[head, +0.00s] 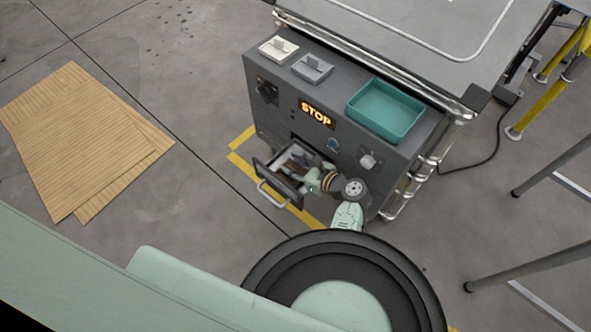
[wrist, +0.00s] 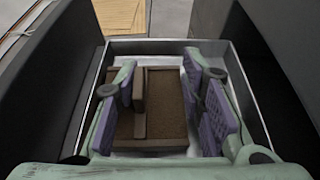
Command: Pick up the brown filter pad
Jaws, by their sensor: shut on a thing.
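The brown filter pad (wrist: 166,105) is in the open drawer, flat and dark brown with a raised block on its left part. The purple-padded fingers of my gripper (wrist: 162,76) reach down into the drawer, one on each side of the pad, and are shut on it. The left finger is close beside the raised block. Whether the pad is clear of the drawer floor cannot be told. In the head view my gripper (head: 312,183) is at the drawer (head: 268,183), and the pad is mostly hidden there.
The drawer's walls stand close around my fingers. The grey cabinet (head: 350,150) carries a white pad (head: 278,48), a grey pad (head: 312,68) and a teal tray (head: 386,110) on top. Cardboard sheets (head: 80,135) lie on the floor at left. Metal legs stand at right.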

